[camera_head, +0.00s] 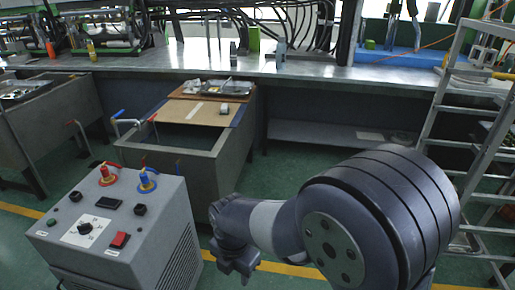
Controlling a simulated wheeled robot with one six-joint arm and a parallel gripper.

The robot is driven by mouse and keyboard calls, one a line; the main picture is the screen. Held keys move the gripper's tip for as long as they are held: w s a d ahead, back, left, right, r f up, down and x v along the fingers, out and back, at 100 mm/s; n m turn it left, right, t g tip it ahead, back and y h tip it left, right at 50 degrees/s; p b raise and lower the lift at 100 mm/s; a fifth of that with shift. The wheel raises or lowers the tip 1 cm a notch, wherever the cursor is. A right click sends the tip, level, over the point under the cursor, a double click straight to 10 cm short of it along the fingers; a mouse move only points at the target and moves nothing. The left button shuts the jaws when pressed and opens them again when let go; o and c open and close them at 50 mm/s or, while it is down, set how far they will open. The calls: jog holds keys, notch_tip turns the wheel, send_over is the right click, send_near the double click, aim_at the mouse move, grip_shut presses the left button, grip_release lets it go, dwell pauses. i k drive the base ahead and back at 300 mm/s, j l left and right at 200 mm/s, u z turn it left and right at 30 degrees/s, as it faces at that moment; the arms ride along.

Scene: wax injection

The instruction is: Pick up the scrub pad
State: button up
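I cannot make out a scrub pad for certain. Small items lie on a brown board (188,108) over the grey sink: a dark tray (238,88) and a small pale object (224,109) near the board's right edge. They are too small to identify. My gripper (236,266) is low in the middle of the picture, to the right of the grey control cabinet and in front of the sink, apart from both. Its fingers are dark and partly hidden by my wrist, so I cannot tell whether they are open. I see nothing held in it.
The grey control cabinet (112,222) with knobs stands at front left. The grey sink (172,158) with taps is behind it. A long metal workbench (300,72) runs along the back. A metal ladder (447,105) stands at right. Green floor lies open around my gripper.

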aim_at(224, 109)
jog(key=i, duration=0.85)
jog(key=i+j+z, duration=0.15)
jog(key=i, duration=1.25)
jog(key=i+l+u, duration=0.15)
jog(key=i, duration=0.4)
jog(key=i+l, duration=0.1)
jog(key=i, duration=0.45)
jog(key=i+j+u, duration=0.15)
jog(key=i+u, duration=0.55)
jog(key=i, duration=0.15)
jog(key=i+l+u, duration=0.1)
jog(key=i+u, duration=0.3)
